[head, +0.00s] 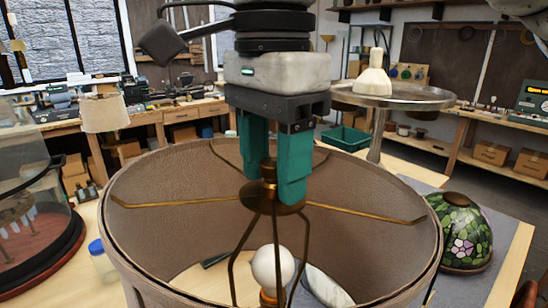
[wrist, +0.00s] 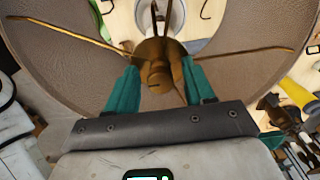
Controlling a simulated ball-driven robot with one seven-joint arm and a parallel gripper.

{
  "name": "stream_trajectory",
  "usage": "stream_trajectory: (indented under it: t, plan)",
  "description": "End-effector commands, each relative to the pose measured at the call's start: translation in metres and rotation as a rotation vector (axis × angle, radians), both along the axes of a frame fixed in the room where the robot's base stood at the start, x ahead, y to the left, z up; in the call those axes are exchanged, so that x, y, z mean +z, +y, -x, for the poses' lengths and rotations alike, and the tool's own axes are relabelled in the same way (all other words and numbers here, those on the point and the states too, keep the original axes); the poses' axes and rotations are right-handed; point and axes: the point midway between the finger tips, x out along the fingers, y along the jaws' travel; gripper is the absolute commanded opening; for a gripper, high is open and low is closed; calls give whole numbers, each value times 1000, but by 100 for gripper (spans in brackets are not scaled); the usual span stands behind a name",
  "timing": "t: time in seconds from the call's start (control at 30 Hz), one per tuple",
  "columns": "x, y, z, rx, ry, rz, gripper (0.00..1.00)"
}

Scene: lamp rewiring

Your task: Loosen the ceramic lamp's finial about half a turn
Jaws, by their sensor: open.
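The lamp's brass finial (head: 268,170) stands upright at the hub of the shade's spider, at the middle of the open-topped brown shade (head: 160,175). It also shows in the wrist view (wrist: 158,76), between the fingers. My gripper (head: 272,195) points down over the hub with its teal fingers on either side of the finial. In the wrist view, the fingers (wrist: 160,92) are apart, with gaps beside the finial. A white bulb (head: 272,266) sits below the hub within the wire harp. The lamp's ceramic body is hidden by the shade in the head view.
Brass spokes (head: 165,203) run from the hub to the shade's rim around my fingers. A stained-glass shade (head: 462,230) stands at the right on the bench. A round metal stand (head: 425,97) is behind at the right. A glass cover (head: 30,190) stands at the left.

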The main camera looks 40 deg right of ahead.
Motion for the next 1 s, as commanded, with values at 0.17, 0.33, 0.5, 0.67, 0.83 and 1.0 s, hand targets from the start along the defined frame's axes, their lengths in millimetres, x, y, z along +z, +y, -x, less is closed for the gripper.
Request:
stream_trajectory:
  t: [0.17, 0.33, 0.5, 0.67, 0.83, 1.0]
  plan:
    - [0, 0, 0, 0, 0, 0, 53]
    - [0, 0, 0, 0, 0, 0, 37]
    - [0, 0, 0, 0, 0, 0, 21]
    - [0, 0, 0, 1, 0, 0, 6]
    - [0, 0, 0, 1, -1, 0, 0]
    - [1, 0, 0, 23, -1, 0, 0]
